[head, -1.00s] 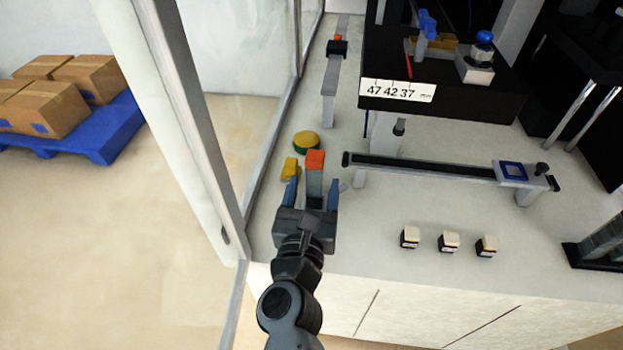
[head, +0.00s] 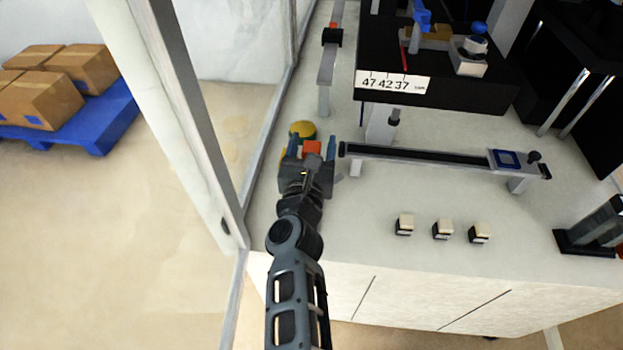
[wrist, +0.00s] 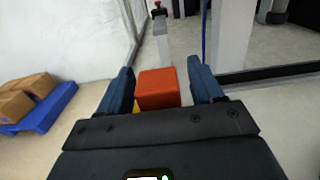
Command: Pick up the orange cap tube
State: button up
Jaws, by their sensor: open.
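The orange cap tube (head: 312,148) stands on the white worktop, near its left side. In the head view only its orange cap shows clearly, as my gripper hides its body. In the wrist view the blocky orange cap (wrist: 158,88) sits between my two blue fingers. My gripper (head: 311,147) is open, with one finger on each side of the cap. In the wrist view a gap shows between the cap and the right finger; the left finger is close to it, and I cannot tell whether it touches.
A yellow and green round object (head: 302,130) stands just behind the tube. A dark linear feeder track (head: 420,160) lies to the right. Three small cream-topped blocks (head: 442,229) sit at the front. A frame post (head: 195,110) stands left of the worktop.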

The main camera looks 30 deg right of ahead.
grip_shut()
dwell(0.6)
